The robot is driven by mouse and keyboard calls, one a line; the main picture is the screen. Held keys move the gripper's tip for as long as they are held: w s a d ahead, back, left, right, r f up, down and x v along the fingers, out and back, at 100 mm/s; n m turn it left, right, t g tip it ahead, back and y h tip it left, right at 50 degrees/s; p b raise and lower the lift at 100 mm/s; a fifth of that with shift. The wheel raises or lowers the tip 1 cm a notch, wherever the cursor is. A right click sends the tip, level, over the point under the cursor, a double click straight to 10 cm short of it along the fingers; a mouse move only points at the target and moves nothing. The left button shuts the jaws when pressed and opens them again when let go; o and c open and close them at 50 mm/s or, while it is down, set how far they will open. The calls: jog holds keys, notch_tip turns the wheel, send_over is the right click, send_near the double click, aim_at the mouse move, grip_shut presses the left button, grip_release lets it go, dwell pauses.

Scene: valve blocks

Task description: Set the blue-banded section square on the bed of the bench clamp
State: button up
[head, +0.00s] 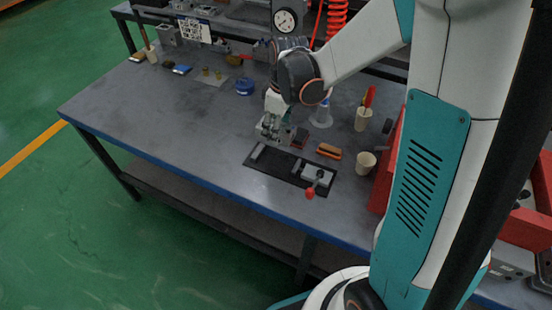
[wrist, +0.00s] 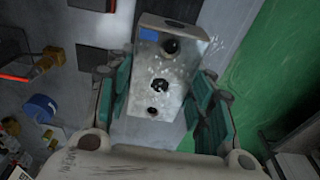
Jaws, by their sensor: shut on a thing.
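My gripper (head: 271,122) is shut on a grey metal block, the blue-banded section (wrist: 163,75). In the wrist view the block sits between the two teal fingers, with dark round holes on its face and a blue patch near its far left corner. In the head view the block (head: 268,129) is small and partly hidden by the fingers. It appears held above the bench, near the far left end of the bench clamp. The bench clamp (head: 288,172) has a dark flat bed, a pale bar at its left end, and a grey jaw (head: 318,175) with a red-knobbed handle at its right.
An orange-and-black brush (head: 329,151) and a beige cup (head: 366,162) stand close behind and right of the clamp. A clear bottle (head: 321,116) and a holder with a red-handled tool (head: 363,119) are farther back. A blue roll (head: 244,86) lies behind left. The bench's left front is clear.

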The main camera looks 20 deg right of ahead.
aim_at(275, 161)
notch_tip(275, 161, down, 12)
jog(key=b, duration=0.4)
jog(key=shift+f, duration=0.2)
jog(key=shift+f, duration=0.2)
jog(key=o, duration=1.6)
jog(key=shift+c, duration=0.2)
jog(key=shift+r, duration=0.15)
